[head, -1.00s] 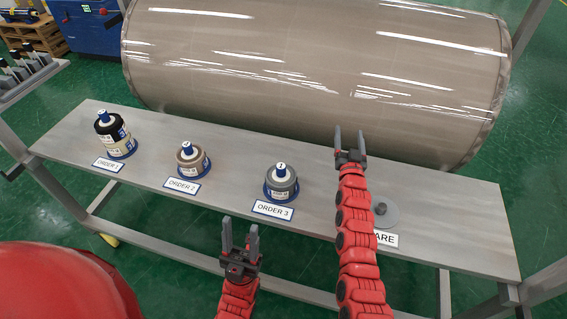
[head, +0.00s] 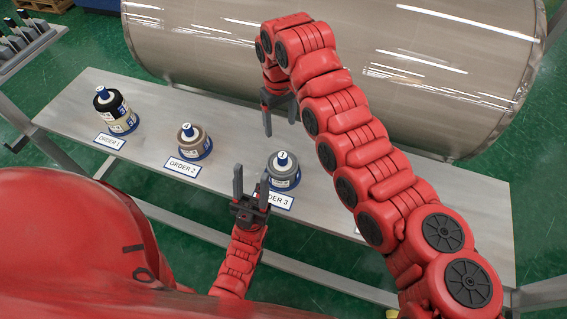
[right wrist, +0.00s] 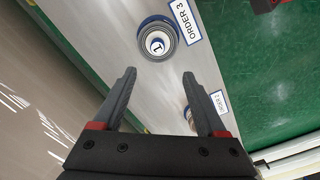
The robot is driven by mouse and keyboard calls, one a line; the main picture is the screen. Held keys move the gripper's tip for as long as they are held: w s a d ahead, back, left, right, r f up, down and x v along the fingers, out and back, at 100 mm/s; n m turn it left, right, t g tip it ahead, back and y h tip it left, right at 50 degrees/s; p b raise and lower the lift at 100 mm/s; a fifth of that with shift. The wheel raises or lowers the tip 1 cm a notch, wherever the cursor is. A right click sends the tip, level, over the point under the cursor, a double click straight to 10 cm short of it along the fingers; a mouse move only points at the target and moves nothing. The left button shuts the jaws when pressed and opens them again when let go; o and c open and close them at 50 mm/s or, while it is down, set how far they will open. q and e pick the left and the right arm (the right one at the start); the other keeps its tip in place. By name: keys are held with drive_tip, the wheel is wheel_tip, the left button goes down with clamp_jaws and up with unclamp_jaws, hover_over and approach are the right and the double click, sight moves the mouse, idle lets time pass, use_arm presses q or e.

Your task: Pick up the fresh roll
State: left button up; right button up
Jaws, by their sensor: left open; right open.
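Three small rolls stand upright on blue bases on a grey shelf (head: 330,215). The black and cream roll (head: 112,112) is by ORDER 1, the brown roll (head: 192,142) by ORDER 2, the grey roll (head: 283,173) by ORDER 3. Which one is the fresh roll I cannot tell. My right gripper (head: 280,125) is open and empty, fingers down, above the shelf behind the gap between the brown and grey rolls. In the right wrist view the grey roll (right wrist: 157,42) shows beyond its fingertips. My left gripper (head: 251,176) is open and empty, in front of the grey roll's left side.
A large film-wrapped cylinder (head: 215,50) lies along the shelf's back. A rack (head: 22,45) stands at upper left.

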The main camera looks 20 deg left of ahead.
drive_tip(key=p, duration=0.3)
approach(283, 155)
drive_tip(key=f, duration=0.5)
drive_tip(key=shift+s+a, duration=0.2)
drive_tip(key=shift+a, duration=0.1)
drive_tip(key=shift+f+p, duration=0.35)
drive_tip(key=shift+f, duration=0.15)
drive_tip(key=f, duration=0.1)
drive_tip(key=f+p, duration=0.1)
drive_tip(key=f, duration=0.1)
drive_tip(key=shift+w+d, duration=0.1)
drive_tip(key=shift+d, duration=0.1)
drive_tip(key=shift+w+f, duration=0.1)
drive_tip(key=shift+f, duration=0.75)
clamp_jaws()
